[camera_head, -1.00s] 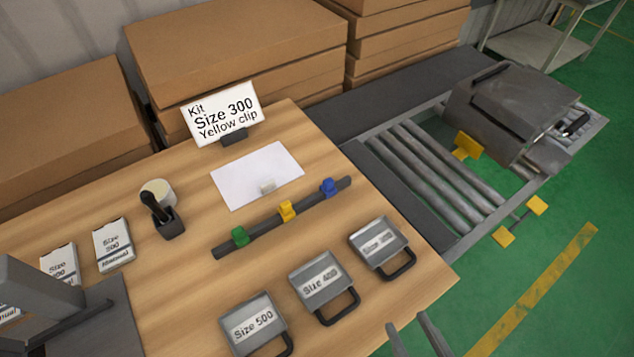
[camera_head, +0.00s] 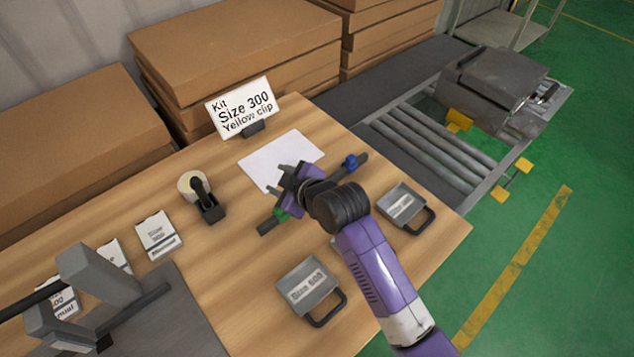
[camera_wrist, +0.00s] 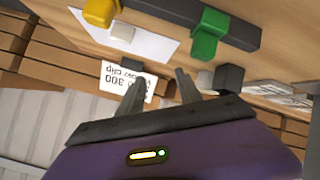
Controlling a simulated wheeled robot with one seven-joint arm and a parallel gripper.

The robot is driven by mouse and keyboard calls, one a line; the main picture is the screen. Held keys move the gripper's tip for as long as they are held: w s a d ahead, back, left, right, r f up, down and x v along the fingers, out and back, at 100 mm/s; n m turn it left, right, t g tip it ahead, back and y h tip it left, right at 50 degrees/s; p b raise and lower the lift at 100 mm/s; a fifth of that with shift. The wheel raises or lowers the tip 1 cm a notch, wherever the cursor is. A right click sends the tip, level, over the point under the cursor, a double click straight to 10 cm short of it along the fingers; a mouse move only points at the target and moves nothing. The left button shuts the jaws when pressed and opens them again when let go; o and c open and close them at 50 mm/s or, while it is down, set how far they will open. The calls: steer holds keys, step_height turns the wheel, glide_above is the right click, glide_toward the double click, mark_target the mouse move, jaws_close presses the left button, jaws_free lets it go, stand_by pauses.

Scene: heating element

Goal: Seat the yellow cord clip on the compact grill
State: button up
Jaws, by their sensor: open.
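The yellow cord clip (camera_wrist: 101,11) sits on the dark rail (camera_wrist: 160,12) at the upper left of the wrist view. In the head view my arm hides it. My gripper (camera_head: 279,180) is open and empty over the rail area and the white sheet. In the wrist view its fingertips (camera_wrist: 160,80) are apart, with the clip beyond and to the left of them, not between them. The grey box-like appliance on the conveyor, which looks like the compact grill (camera_head: 495,85), stands at the upper right of the head view.
A green clip (camera_wrist: 210,35) and a blue clip (camera_head: 350,161) share the rail. A small pale block (camera_wrist: 122,32) lies on the white sheet (camera_head: 265,160). Trays (camera_head: 306,286) stand at the front, a tape dispenser (camera_head: 207,205) to the left. A kit sign (camera_head: 240,107) stands behind.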

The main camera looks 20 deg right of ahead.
steer(key=w+n+g, duration=0.1)
steer(key=n, duration=0.1)
steer(key=d+n+g, duration=0.1)
steer(key=n+g, duration=0.1)
steer(key=w+d+n+g, duration=0.1)
steer(key=n+g, duration=0.1)
steer(key=shift+w+f+h+p, duration=0.3)
steer(key=shift+f, duration=0.1)
steer(key=s+d+r+n+g+h, duration=0.1)
steer(key=d+r+n+g, duration=0.2)
steer(key=d+n+g, duration=0.1)
steer(key=d, duration=0.1)
steer(key=s+d+r+n+g+h, duration=0.1)
steer(key=d+r+n+g, duration=0.1)
steer(key=shift+s+d+r+h+p, duration=0.3)
steer(key=shift+d, duration=0.1)
step_height(320, 180, down, 2)
steer(key=shift+s+f, duration=0.15)
steer(key=shift+s+a+f+p, duration=0.15)
steer(key=shift+f+p, duration=0.25)
steer(key=shift+f, duration=0.95)
steer(key=shift+a+f+p, duration=0.1)
steer(key=shift+f+p, duration=0.3)
steer(key=shift+f, duration=0.9)
jaws_close()
